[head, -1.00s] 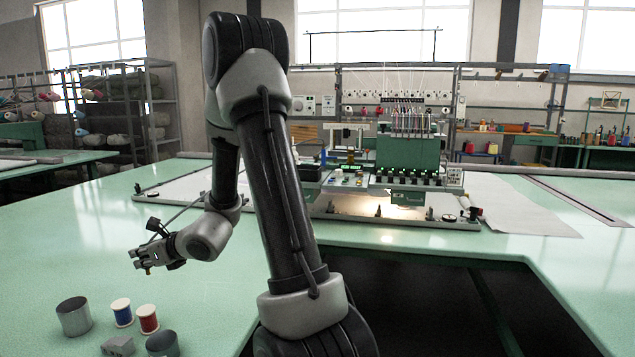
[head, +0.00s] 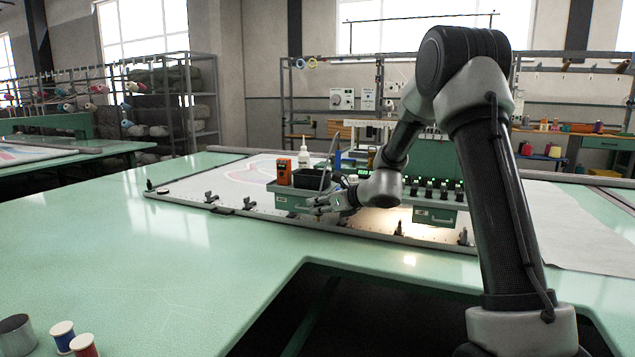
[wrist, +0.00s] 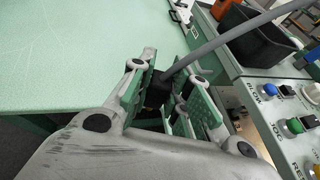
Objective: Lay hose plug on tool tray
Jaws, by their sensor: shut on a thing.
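My gripper (head: 318,206) is at the front of the green tufting machine, just below and right of its green control box. In the wrist view my gripper (wrist: 172,95) is shut on a black hose plug (wrist: 155,94). A grey hose (wrist: 215,42) runs from the plug up to the right; it also shows in the head view (head: 329,160). A black open tray (wrist: 262,50), which looks like the tool tray, lies up and right of my fingers. In the head view this black tray (head: 312,179) sits on the control box. Its floor is mostly hidden.
The control panel (wrist: 270,110) has labelled buttons close to the right of my gripper. An orange device (head: 284,171) and a white bottle (head: 304,153) stand by the tray. Spools (head: 62,336) and a grey cup (head: 15,335) are at lower left. The green table (head: 150,255) is mostly clear.

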